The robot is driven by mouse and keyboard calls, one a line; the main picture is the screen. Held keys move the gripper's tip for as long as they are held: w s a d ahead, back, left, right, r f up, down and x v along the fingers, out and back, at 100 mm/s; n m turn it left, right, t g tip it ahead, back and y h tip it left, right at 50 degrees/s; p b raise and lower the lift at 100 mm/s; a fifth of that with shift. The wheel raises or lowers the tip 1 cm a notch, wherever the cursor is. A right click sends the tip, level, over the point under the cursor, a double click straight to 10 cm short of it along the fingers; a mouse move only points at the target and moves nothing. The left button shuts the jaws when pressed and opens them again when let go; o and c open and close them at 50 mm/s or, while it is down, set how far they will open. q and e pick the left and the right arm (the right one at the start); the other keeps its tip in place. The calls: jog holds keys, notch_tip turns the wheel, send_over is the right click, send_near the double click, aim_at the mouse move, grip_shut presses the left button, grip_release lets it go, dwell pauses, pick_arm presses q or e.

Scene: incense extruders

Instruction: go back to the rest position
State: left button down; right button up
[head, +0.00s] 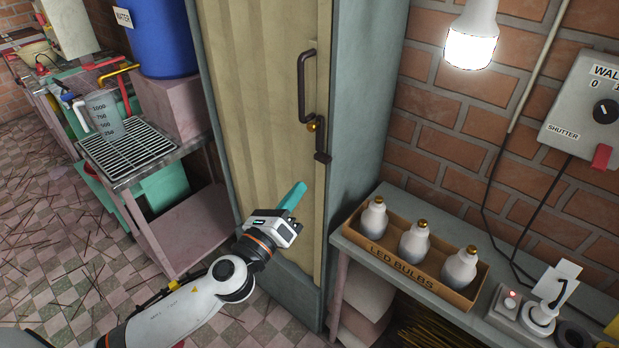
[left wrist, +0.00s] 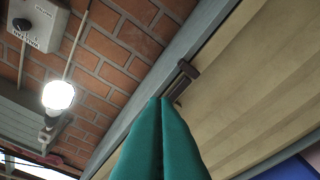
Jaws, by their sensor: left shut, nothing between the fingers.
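My left gripper (head: 294,196) is in front of the lower part of a tan cabinet door (head: 265,90), below its dark handle (head: 303,90). Its teal fingers are together with nothing between them. In the left wrist view the shut fingers (left wrist: 161,105) point up toward the dark handle end (left wrist: 182,78) on the tan door (left wrist: 260,90). I cannot tell whether the fingertips touch the door. My right gripper is not in either view.
Right of the cabinet, a shelf holds a cardboard box (head: 375,250) with three LED bulbs. A lit bulb (head: 471,45) hangs above. A wall box (head: 590,110) is at the right.

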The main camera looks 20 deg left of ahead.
pick_arm(q)
jog(key=a+f+n+g+y, duration=0.2)
jog(key=a+f+n+g, duration=0.15)
jog(key=f, duration=0.75)
jog(key=a+f+n+g+y, duration=0.25)
jog(key=f+n, duration=0.25)
jog(key=f, duration=0.7)
jog(key=s+a+f+n+g, duration=0.1)
jog(key=s+f+n+g, duration=0.2)
jog(key=f, duration=0.6)
jog(key=s+a+f+n+g, duration=0.15)
jog(key=s+f+n, duration=0.25)
jog(key=f, duration=0.4)
jog(key=s+f+n+g, duration=0.4)
jog(key=s+f+n, duration=0.2)
jog(key=s+f, duration=0.75)
jog(key=s+d+f+n+g, duration=0.2)
jog(key=s+f+n, duration=0.1)
jog(key=s, duration=0.7)
jog(key=s+d+f+n+g, duration=0.2)
jog(key=s+f+n, duration=0.2)
jog(key=s, duration=0.7)
jog(key=shift+s+d+f, duration=0.3)
jog(key=shift+d+f, duration=0.1)
jog(key=shift+f, duration=0.2)
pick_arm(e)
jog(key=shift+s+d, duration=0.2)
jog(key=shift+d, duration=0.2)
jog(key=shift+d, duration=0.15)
